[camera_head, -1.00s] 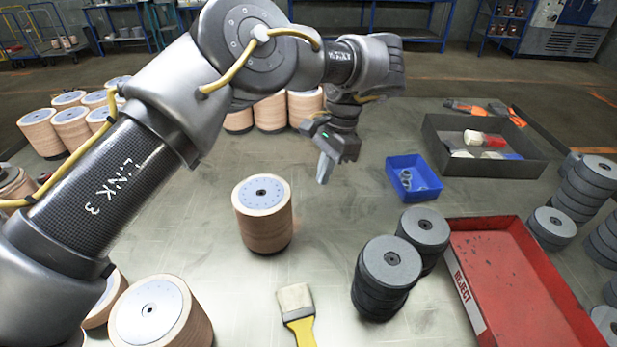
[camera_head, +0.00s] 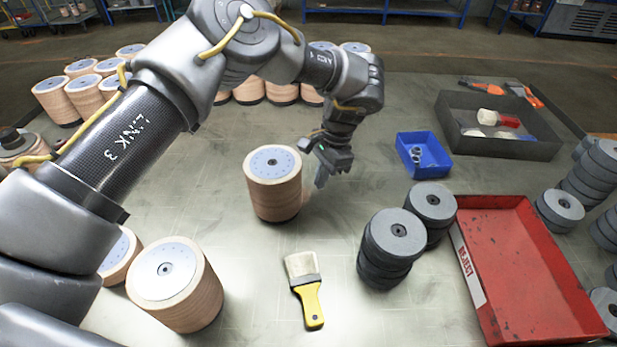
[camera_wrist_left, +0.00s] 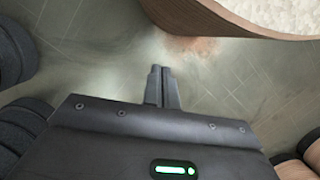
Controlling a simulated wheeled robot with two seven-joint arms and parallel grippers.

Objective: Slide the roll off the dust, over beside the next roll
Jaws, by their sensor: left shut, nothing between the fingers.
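A tan roll (camera_head: 273,195) with a pale disc on top stands upright and alone mid-table. In the left wrist view its curved side (camera_wrist_left: 215,14) fills the upper right. A reddish-brown dust patch (camera_wrist_left: 190,46) shows beside its foot there; the roll hides any dust beneath it. Another tan roll (camera_head: 196,300) stands upright at the front left, apart from the first. My left gripper (camera_head: 321,180) is shut and empty, pointing down just right of the lone roll, with a small gap. Its closed fingertips (camera_wrist_left: 162,70) show in the left wrist view. My right gripper is not in view.
A yellow-handled brush (camera_head: 307,290) lies in front of the roll. Dark disc stacks (camera_head: 390,255) stand to the right, beside a red reject tray (camera_head: 530,270). A blue bin (camera_head: 424,155) and dark tray (camera_head: 500,125) are behind. Several tan rolls stand at the back left.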

